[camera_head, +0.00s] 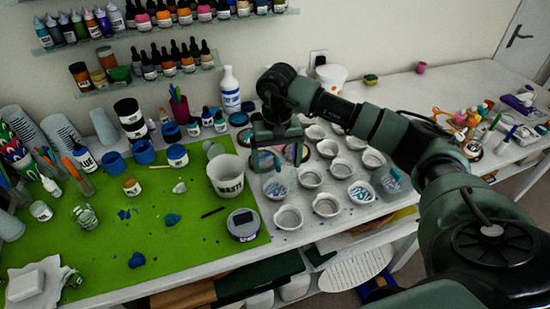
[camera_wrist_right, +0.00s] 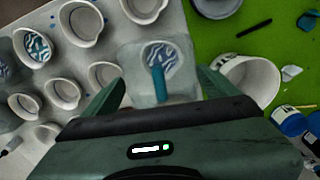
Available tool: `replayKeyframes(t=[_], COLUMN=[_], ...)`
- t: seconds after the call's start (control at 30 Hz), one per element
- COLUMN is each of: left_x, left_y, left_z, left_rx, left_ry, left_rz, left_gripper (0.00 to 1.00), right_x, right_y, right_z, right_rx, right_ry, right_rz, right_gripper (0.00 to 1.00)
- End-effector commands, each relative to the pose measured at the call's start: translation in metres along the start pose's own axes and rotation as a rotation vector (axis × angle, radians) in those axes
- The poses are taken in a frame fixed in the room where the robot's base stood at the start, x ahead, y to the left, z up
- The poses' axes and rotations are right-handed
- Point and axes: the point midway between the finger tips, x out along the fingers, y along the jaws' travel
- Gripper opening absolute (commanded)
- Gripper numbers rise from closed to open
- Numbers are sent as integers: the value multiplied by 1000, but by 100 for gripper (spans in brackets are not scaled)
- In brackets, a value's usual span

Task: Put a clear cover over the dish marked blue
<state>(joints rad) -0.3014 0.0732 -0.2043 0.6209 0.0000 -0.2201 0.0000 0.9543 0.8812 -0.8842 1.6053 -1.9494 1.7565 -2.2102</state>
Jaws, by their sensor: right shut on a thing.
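My right gripper (camera_head: 272,160) is over the near left end of the dish rows. In the right wrist view its two fingers (camera_wrist_right: 160,95) are shut on a clear, boxy cover (camera_wrist_right: 130,62). A round dish with a blue and white pattern (camera_wrist_right: 158,56) shows through or under this cover; it also shows in the head view (camera_head: 275,188). I cannot tell whether the cover rests or hangs slightly above. A blue stick-like piece (camera_wrist_right: 159,86) stands between the fingers. Another blue-patterned dish (camera_head: 362,192) is uncovered. My left gripper is out of view.
Several plain white dishes (camera_head: 326,205) stand close by on the pale surface. A white WASTE cup (camera_head: 228,178) and a dark round device (camera_head: 243,226) stand left on the green mat (camera_head: 190,255). A second clear cover (camera_head: 392,182) stands at the right of the dishes.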

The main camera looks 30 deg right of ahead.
Motion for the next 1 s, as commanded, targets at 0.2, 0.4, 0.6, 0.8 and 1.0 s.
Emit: replayKeyframes(t=[0.2, 0.4, 0.6, 0.8, 1.0], left_x=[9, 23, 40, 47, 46], left_y=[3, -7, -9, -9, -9], left_z=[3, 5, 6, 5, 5], left_rx=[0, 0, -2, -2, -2], left_ry=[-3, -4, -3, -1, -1], left_rz=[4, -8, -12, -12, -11], left_gripper=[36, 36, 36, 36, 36], right_x=[19, 40, 56, 63, 63], right_y=[-1, 0, 0, 0, 0], right_z=[1, 0, 0, 0, 0], right_rx=[-1, -1, -1, -1, -1], right_ry=[-3, 0, 0, -1, -1], right_rz=[0, 0, -1, 0, 0], right_gripper=[48, 48, 48, 48, 48])
